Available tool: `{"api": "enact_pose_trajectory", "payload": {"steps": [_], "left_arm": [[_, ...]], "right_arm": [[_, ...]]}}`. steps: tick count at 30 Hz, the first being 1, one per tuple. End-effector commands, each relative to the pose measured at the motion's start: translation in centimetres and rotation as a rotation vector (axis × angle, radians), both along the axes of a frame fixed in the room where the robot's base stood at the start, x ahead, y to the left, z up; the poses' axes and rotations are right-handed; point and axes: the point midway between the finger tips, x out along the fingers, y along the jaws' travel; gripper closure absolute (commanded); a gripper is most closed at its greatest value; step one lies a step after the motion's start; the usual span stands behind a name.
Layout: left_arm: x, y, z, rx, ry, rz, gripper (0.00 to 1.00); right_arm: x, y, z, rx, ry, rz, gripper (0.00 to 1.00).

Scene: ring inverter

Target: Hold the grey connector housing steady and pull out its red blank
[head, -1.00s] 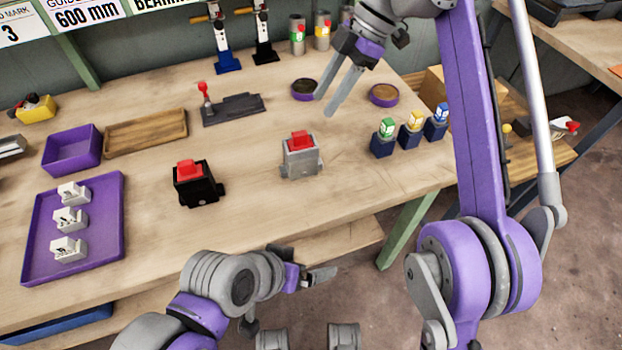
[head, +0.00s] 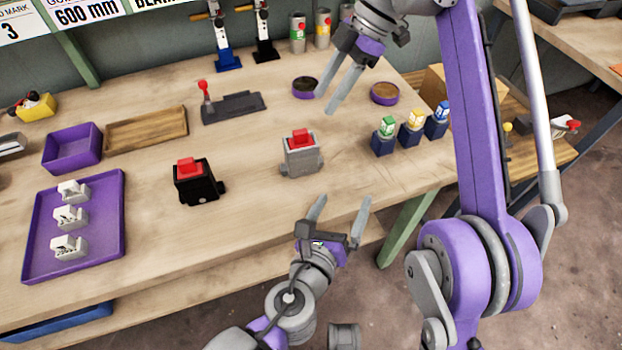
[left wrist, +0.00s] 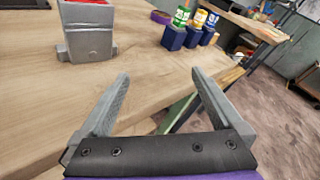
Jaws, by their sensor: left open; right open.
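The grey connector housing (head: 302,159) stands upright on the wooden table, with the red blank (head: 300,137) seated in its top. In the left wrist view the housing (left wrist: 90,38) is at the upper left, and only the lower edge of the red blank (left wrist: 88,2) shows. My left gripper (head: 341,203) is open and empty at the table's front edge, in front of the housing and a little to its right. It also shows open in the left wrist view (left wrist: 158,82). My right gripper (head: 338,98) is open and empty above the table, behind and right of the housing.
A black housing with a red blank (head: 195,183) stands to the left. Several small blue holders with coloured tops (head: 411,132) stand to the right. A purple tray (head: 109,240) holds white connectors. Round purple dishes (head: 384,94) lie behind. The table between the two housings is clear.

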Motion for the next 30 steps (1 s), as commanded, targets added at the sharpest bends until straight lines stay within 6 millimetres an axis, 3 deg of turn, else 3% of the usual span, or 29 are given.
{"api": "enact_pose_trajectory", "payload": {"steps": [6, 15, 23, 30], "left_arm": [[4.6, 2.4, -0.6, 0.204, -0.115, 0.285, 0.0], [6.0, 5.0, -0.1, 0.351, -0.243, 0.577, 0.0], [7.2, 5.8, 0.1, 0.373, -0.265, 0.631, 0.0], [11.4, 6.9, 0.1, 0.373, -0.264, 0.631, 0.0]], "right_arm": [[0.0, 0.0, 0.0, 0.0, 0.0, 0.0, 0.5], [0.0, 0.0, 0.0, 0.0, 0.0, 0.0, 0.5], [0.0, 0.0, 0.0, 0.0, 0.0, 0.0, 0.5], [0.0, 0.0, 0.0, 0.0, 0.0, 0.0, 0.5]]}}
